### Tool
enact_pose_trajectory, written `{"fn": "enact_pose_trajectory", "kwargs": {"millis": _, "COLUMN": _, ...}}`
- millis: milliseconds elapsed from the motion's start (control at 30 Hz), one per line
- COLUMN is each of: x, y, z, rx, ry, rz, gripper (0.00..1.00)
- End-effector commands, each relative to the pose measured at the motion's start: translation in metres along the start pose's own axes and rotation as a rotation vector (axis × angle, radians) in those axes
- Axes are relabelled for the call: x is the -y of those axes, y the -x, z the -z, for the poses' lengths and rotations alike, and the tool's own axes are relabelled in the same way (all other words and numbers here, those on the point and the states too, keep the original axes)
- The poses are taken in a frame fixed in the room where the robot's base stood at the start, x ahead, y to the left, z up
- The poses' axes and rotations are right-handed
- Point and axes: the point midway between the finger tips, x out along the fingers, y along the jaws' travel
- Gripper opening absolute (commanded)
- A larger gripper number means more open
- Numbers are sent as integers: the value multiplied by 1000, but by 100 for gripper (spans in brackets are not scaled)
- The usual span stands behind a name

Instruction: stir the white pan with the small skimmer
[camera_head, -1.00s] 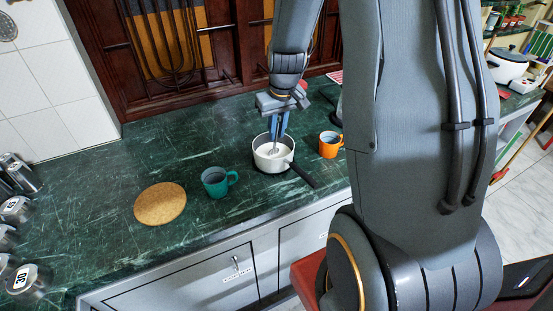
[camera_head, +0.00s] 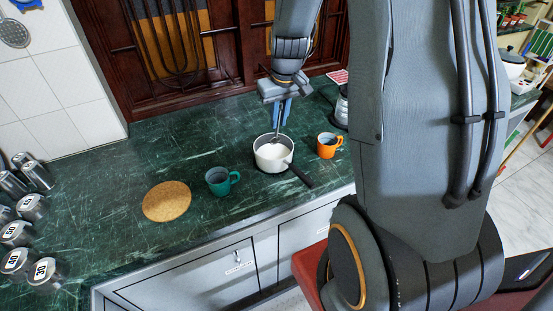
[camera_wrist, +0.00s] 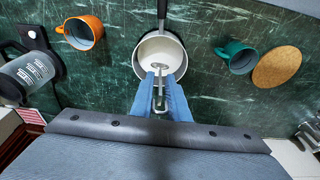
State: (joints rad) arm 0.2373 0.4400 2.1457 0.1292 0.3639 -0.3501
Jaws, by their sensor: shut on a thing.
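The white pan (camera_head: 272,164) stands on the green counter, its black handle (camera_head: 303,178) pointing to the front right. In the wrist view the pan (camera_wrist: 174,49) is seen from above with a whitish inside. My gripper (camera_head: 281,117) is above the pan's back side, blue fingers pointing down. In the wrist view my gripper (camera_wrist: 161,80) is shut on the small skimmer (camera_wrist: 151,68), whose pale handle shows between the fingers. The skimmer's head is inside the pan, toward the gripper side. I cannot tell whether it touches the bottom.
An orange mug (camera_head: 328,148) stands right of the pan and a teal mug (camera_head: 218,184) left of it. A round cork mat (camera_head: 166,201) lies farther left. Several metal jars (camera_head: 33,207) stand at the far left. A grey appliance (camera_wrist: 25,75) shows in the wrist view.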

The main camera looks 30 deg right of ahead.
Motion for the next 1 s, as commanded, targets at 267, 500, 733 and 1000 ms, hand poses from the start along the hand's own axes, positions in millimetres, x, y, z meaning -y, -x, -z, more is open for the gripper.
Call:
{"fn": "enact_pose_trajectory", "kwargs": {"millis": 267, "x": 0, "y": 1, "z": 0, "rx": 0, "ry": 0, "rz": 0, "gripper": 0}}
{"fn": "enact_pose_trajectory", "kwargs": {"millis": 500, "x": 0, "y": 22, "z": 4, "rx": -1, "ry": 0, "rz": 0, "gripper": 0}}
{"fn": "enact_pose_trajectory", "kwargs": {"millis": 733, "x": 0, "y": 44, "z": 9, "rx": -3, "ry": 0, "rz": 0, "gripper": 0}}
{"fn": "enact_pose_trajectory", "kwargs": {"millis": 1000, "x": 0, "y": 49, "z": 10, "rx": 0, "ry": 0, "rz": 0, "gripper": 0}}
